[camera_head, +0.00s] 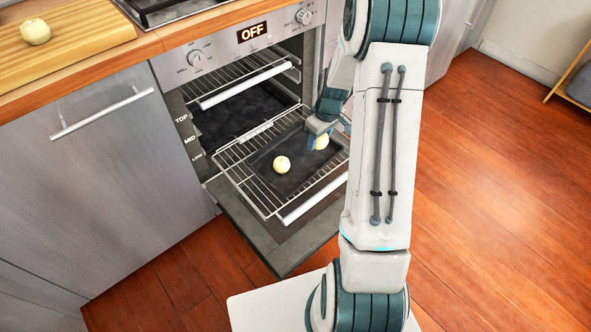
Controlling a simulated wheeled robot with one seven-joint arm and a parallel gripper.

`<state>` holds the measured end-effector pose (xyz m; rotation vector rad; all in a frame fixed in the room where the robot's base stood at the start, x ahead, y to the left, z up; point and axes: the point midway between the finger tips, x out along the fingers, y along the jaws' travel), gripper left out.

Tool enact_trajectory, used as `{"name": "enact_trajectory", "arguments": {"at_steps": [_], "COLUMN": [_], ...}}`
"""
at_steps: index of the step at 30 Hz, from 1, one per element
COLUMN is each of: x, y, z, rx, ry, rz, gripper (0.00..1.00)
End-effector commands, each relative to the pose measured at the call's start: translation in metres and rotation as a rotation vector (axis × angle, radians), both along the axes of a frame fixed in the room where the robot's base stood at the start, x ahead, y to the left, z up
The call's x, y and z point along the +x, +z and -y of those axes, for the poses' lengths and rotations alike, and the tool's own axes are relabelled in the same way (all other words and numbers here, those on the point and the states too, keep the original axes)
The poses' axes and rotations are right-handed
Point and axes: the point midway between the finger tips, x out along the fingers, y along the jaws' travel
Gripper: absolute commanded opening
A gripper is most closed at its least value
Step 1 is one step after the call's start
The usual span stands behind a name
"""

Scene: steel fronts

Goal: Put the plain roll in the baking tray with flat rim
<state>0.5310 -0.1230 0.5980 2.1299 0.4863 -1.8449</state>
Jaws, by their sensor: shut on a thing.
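A dark baking tray (290,183) lies on the wire rack pulled out of the open oven. One pale roll (282,164) sits on the tray. My gripper (316,136) is over the tray's right part, partly hidden by my arm. It is shut on a second pale roll (322,142). I cannot tell whether this held roll touches the tray. A third pale roll (36,31) sits on the wooden board at the upper left. The rolls are too small to tell their surface details.
The wire rack (267,202) is slid out above the lowered oven door (235,215). Another rack (240,82) is inside, higher up. A wooden board (75,42) lies on the counter. The oven display reads OFF. The wooden floor at right is clear.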

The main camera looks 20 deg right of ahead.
Motion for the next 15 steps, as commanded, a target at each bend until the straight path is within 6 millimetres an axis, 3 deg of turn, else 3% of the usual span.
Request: {"name": "enact_trajectory", "arguments": {"at_steps": [1, 3, 11, 15], "x": [0.000, 0.001, 0.005, 0.026], "y": [-0.019, -0.028, -0.042, -0.056], "z": [0.005, 0.009, 0.016, 0.014], "rx": [0.000, 0.001, 0.001, 0.001], "ry": [0.007, 0.021, 0.047, 0.051], "rz": [0.001, 0.002, 0.006, 0.004], "gripper": [0.38, 0.38, 0.38, 0.38]}}
